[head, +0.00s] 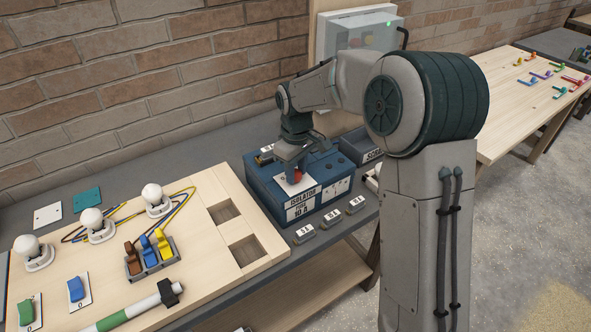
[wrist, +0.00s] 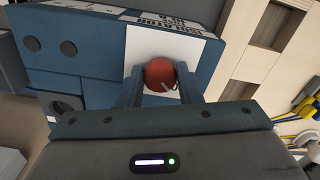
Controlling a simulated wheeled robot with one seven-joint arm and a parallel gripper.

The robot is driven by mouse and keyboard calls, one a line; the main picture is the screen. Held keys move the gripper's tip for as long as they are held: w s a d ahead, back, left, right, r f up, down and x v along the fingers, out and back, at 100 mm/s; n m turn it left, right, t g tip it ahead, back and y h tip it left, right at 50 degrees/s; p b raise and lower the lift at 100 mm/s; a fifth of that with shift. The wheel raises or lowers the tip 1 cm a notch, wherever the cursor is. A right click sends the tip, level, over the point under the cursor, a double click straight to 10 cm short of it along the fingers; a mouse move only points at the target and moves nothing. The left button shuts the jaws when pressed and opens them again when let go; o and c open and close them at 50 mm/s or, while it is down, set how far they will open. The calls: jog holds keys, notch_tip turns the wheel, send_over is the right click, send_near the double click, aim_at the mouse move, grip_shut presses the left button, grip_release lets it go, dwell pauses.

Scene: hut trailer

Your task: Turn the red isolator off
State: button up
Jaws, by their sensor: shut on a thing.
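The red isolator knob (wrist: 160,75) sits on a white square plate (wrist: 187,49) on top of the blue isolator box (head: 262,192). The box's front label reads ISOLATOR and 10 A. My gripper (wrist: 160,88) points down at the plate, with one finger on each side of the red knob, and is shut on it. In the head view the knob (head: 297,175) shows only as a small red patch under my gripper (head: 295,168). A small pale mark shows on the knob's near edge; its on or off position cannot be read.
Small labelled blocks (head: 330,217) lie along the bench edge in front of the box. A wooden board (head: 205,261) at left holds lamps, wires, coloured levers and square cut-outs. A grey cabinet (head: 362,40) stands behind my arm. A brick wall closes the back.

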jog(key=shift+a, duration=0.1)
jog(key=o, duration=1)
jog(key=shift+s, duration=0.1)
jog(key=shift+c, duration=0.2)
jog(key=shift+r, duration=0.15)
notch_tip(320, 180, up, 14)
jog(key=b, duration=0.1)
jog(key=shift+f, duration=0.2)
